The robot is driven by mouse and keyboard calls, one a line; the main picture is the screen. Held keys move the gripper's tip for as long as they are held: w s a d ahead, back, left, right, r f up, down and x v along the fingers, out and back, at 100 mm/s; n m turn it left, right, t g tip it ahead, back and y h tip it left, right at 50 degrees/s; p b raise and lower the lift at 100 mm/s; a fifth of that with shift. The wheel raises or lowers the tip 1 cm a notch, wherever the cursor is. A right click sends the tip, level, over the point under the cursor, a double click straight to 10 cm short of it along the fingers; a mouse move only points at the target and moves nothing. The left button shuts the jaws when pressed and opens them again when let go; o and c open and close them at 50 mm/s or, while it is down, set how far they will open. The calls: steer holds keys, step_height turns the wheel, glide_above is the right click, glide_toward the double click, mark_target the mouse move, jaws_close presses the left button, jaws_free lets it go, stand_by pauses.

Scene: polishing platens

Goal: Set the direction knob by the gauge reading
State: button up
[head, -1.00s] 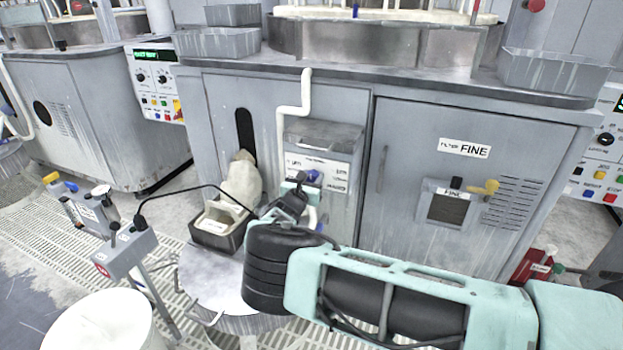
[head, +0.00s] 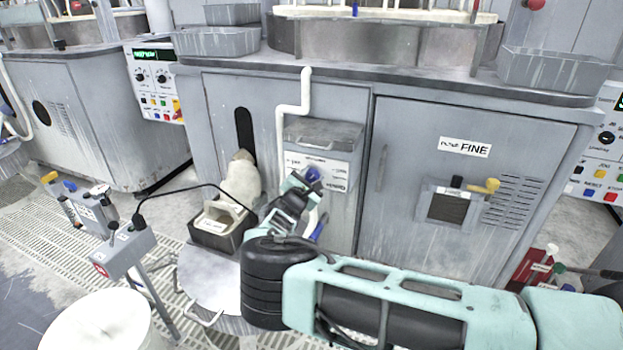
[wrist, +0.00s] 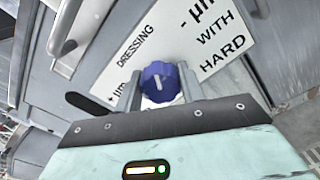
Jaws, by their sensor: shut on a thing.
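The blue direction knob (wrist: 161,84) sits on a white label plate (wrist: 205,30) in the wrist view. A short white mark on its face slants from upper left to lower right. The plate reads "DRESSING", "WITH HARD" and "- µm", with another partly hidden "µm" marking at left. My gripper (wrist: 162,88) is shut on the knob, one finger on each side. In the head view the knob (head: 313,174) shows just past my gripper (head: 308,180), on the front of the middle cabinet. I cannot make out a gauge reading in either view.
A black-rimmed tray (head: 222,238) with a pale block stands on a round stool (head: 208,275) left of my arm. A grey box on a stand (head: 125,248) carries a curved black cable. The cabinet door marked FINE (head: 470,200) is to the right. A white bucket (head: 100,325) stands front left.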

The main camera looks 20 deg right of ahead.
steer(key=shift+f+m, duration=0.1)
steer(key=shift+m, duration=1)
steer(key=o, duration=1)
steer(key=shift+s, duration=0.1)
steer(key=v, duration=1.7)
steer(key=shift+s+a+p, duration=0.1)
steer(key=shift+p, duration=0.25)
